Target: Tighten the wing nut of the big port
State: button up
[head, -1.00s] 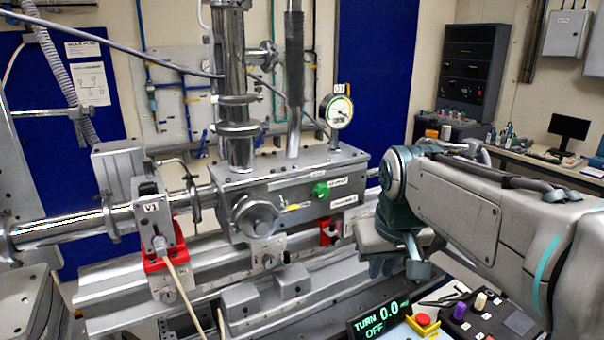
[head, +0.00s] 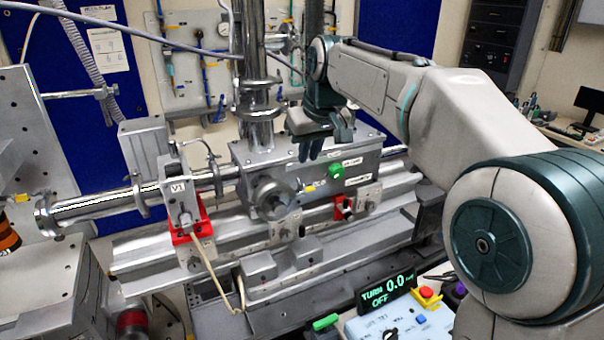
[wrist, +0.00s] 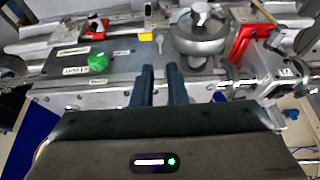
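The big port (head: 273,198) is a round grey metal cover on the front of the steel chamber (head: 350,160). In the wrist view the port (wrist: 200,42) is at upper right, with a bright metal knob or wing nut (wrist: 202,12) at its centre; its exact shape is hard to make out. My gripper (head: 311,152) is above and to the right of the port, apart from it. In the wrist view the two dark fingers (wrist: 160,72) are parallel with a narrow empty gap between them. They point at the chamber beside the port.
A yellow tag (wrist: 145,37) and a green knob (head: 335,171) are right of the port in the head view. A red-clamped valve V1 (head: 181,206) stands left on the beam pipe (head: 95,205). A control box with a "TURN 0.0 OFF" display (head: 386,292) is in front.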

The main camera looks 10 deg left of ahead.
aim_at(302, 183)
jog(key=p+x, duration=0.1)
jog(key=x, duration=0.7)
jog(key=shift+a+f, duration=0.1)
jog(key=shift+f, duration=0.2)
grip_shut()
